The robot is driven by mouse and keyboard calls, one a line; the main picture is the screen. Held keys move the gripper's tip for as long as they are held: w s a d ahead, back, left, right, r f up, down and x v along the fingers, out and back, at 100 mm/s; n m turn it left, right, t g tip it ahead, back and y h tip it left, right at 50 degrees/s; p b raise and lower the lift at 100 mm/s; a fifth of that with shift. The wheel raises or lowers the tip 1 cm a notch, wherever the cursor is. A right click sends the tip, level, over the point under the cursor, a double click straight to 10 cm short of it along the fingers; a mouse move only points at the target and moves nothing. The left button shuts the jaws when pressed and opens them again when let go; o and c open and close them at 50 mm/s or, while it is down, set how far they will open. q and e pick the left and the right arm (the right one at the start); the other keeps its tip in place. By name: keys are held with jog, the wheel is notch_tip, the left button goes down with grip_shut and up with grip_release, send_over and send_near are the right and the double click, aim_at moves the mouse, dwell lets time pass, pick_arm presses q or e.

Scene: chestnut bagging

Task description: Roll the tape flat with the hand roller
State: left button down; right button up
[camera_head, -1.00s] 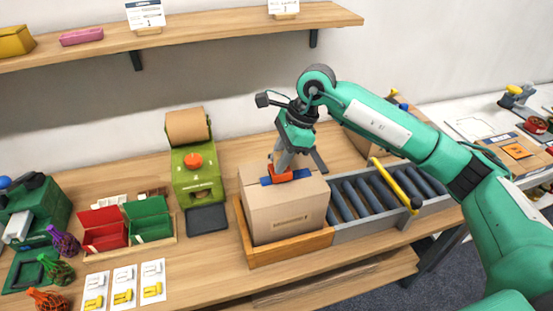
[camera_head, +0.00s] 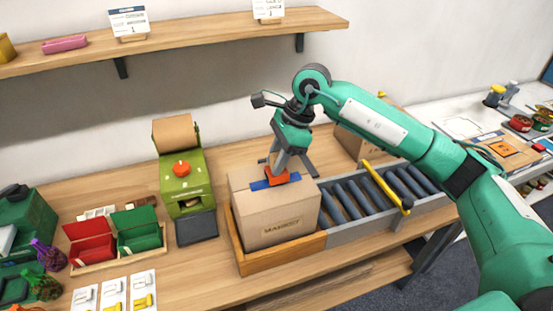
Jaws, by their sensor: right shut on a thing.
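A closed cardboard box (camera_head: 275,220) stands in a wooden frame (camera_head: 284,253) on the workbench. A short strip of blue tape (camera_head: 259,185) lies across the box's top. My right gripper (camera_head: 280,168) points down over the box and is shut on the orange-red hand roller (camera_head: 277,178). The roller is at the tape, near the middle of the strip, and looks to be touching it. The gripper's fingers partly hide the roller, and the roller hides part of the tape. My left gripper is not in view.
A roller conveyor (camera_head: 345,200) with a yellow bar (camera_head: 387,187) adjoins the frame on the right. A green machine (camera_head: 183,180) stands left of the box. Red (camera_head: 91,243) and green (camera_head: 139,230) bins stand further left. Another carton (camera_head: 356,145) stands behind the conveyor.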

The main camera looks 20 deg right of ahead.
jog(key=shift+r+p, duration=1.05)
jog(key=shift+r, duration=2.35)
jog(key=shift+f, duration=0.15)
